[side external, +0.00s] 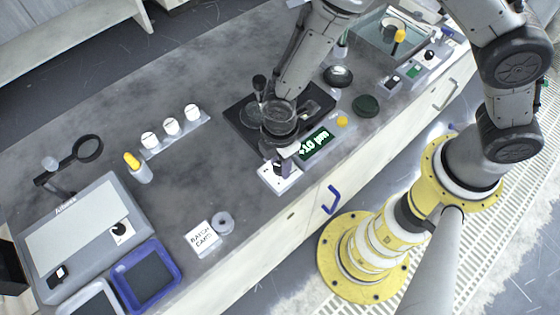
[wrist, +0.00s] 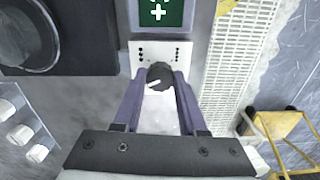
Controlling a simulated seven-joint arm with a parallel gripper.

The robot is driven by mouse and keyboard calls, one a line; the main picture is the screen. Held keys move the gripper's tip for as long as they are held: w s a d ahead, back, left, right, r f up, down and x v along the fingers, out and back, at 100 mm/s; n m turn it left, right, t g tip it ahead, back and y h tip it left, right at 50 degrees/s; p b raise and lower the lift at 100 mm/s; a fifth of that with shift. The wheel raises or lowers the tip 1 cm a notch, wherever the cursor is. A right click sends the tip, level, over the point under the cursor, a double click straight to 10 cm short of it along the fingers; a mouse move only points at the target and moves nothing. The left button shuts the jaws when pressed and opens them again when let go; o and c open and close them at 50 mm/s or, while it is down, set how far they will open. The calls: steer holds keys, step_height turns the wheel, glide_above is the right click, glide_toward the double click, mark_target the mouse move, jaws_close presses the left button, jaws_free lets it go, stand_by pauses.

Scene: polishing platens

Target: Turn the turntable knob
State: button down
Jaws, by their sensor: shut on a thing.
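The turntable knob (wrist: 159,76) is a round black knob with a white pointer mark on a white panel (wrist: 184,52). In the wrist view it sits between the two purple fingertips of my gripper (wrist: 160,84), which are shut on its sides. The pointer mark faces left and slightly down. In the side view my gripper (side external: 281,165) comes down over the white panel (side external: 286,184), and hides most of the knob. The dark turntable unit (side external: 238,124) stands just behind it. A green display (side external: 315,144) with white characters is beside the panel.
A dark green disc (side external: 366,106) and a yellow item (side external: 342,121) are to the right. The bench's front edge is close to the panel.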

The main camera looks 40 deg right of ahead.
mark_target(280, 166)
steer(key=m, duration=0.7)
steer(key=shift+r, duration=0.1)
steer(key=m, duration=0.6)
steer(key=shift+m, duration=0.4)
steer(key=shift+c, duration=2.3)
jaws_free()
step_height(280, 166, up, 14)
